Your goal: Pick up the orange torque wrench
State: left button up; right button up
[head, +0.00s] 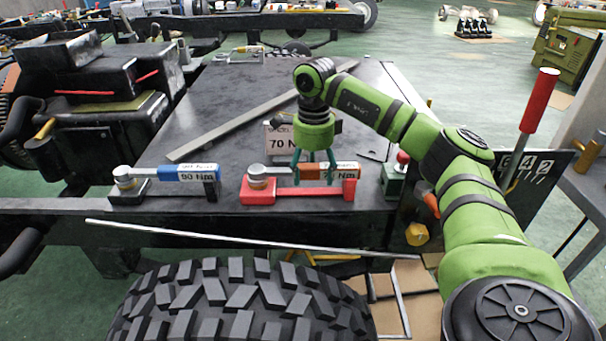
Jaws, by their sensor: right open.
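The orange torque wrench (341,168) lies across a red holder (285,190) near the front edge of the dark metal table. Its silver head (261,173) is at the left end and its orange handle at the right. My right gripper (315,175) points down over the handle with its fingers spread and partly covers it. Whether the fingers touch the handle, I cannot tell. My left gripper is not in view.
A blue torque wrench (189,173) marked 90 Nm rests on a black holder to the left. A 70 Nm sign (281,144) stands just behind the orange wrench. A green box with a red button (397,179) is at the right. A long grey bar (235,122) lies farther back.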

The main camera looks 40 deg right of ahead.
jog(key=shift+f, duration=0.85)
jog(key=shift+w+r, duration=0.1)
grip_shut()
